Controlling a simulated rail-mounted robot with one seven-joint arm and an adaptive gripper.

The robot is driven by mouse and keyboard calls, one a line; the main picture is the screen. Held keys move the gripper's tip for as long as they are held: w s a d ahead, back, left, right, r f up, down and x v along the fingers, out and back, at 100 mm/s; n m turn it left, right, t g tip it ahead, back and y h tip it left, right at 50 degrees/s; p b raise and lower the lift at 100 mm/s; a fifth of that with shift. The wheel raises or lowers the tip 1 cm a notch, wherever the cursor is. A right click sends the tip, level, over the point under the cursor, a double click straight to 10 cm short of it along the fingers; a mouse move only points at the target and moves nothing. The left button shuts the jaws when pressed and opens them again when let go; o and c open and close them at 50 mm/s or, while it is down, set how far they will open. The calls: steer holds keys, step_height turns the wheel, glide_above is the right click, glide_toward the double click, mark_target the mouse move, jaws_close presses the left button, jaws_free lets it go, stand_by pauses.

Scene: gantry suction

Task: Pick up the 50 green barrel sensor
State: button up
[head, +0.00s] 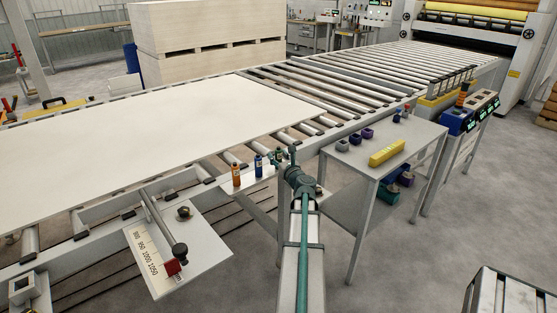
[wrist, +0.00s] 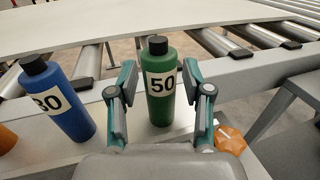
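The green barrel sensor (wrist: 160,104) has a black cap and a white label reading 50. It stands upright on a narrow grey shelf (wrist: 35,146) beside the roller conveyor. My gripper (wrist: 162,88) is open, with one finger on each side of the green barrel in the wrist view. I cannot tell whether either finger touches it. In the head view the green barrel (head: 278,156) is partly hidden by my gripper (head: 290,155).
A blue barrel (wrist: 63,98) labelled 30 stands just left, with an orange barrel (head: 236,174) beyond it. An orange knob (wrist: 230,139) sits close by the right finger. A grey table (head: 372,160) with a yellow block (head: 387,152) stands right. A white board (head: 150,140) lies on the rollers.

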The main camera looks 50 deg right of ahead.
jaws_close()
steer(key=shift+r, duration=0.15)
